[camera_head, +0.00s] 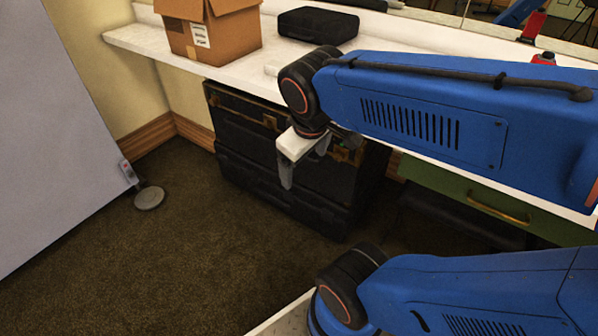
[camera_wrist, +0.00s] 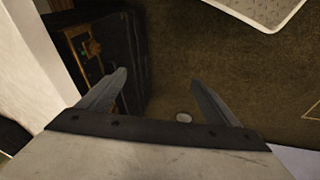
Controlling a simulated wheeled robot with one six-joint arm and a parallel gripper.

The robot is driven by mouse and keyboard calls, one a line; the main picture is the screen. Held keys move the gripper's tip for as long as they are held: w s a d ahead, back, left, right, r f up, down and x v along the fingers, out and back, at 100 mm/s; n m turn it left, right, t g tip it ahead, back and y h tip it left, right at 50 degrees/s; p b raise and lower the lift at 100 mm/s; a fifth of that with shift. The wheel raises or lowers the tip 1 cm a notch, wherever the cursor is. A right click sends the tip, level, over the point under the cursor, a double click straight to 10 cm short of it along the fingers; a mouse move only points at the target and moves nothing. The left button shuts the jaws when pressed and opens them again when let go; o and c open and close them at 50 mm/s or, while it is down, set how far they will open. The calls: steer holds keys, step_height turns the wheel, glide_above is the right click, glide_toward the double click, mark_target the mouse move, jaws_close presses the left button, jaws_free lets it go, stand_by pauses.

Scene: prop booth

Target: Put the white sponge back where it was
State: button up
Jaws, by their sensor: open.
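My gripper (camera_head: 304,168) hangs below the counter's front edge, in front of the dark trunks. In the wrist view its two fingers (camera_wrist: 160,82) are spread apart with nothing between them but the floor beyond. No sponge can be made out in the wrist view.
On the white counter (camera_head: 130,38) stand a cardboard box (camera_head: 210,32) and a black case (camera_head: 318,25). Stacked dark trunks (camera_head: 245,150) stand beneath it. A green drawer (camera_head: 480,200) is to the right. A grey disc (camera_head: 149,198) lies on otherwise open carpet near a pale panel (camera_head: 50,130).

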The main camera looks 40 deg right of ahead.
steer(key=s+a+m+y, duration=0.1)
steer(key=s+a+m+t, duration=0.1)
steer(key=a, duration=0.1)
steer(key=shift+r+m+y, duration=0.1)
steer(key=shift+m+y, duration=0.2)
steer(key=shift+y, duration=0.1)
steer(key=shift+c, duration=0.6)
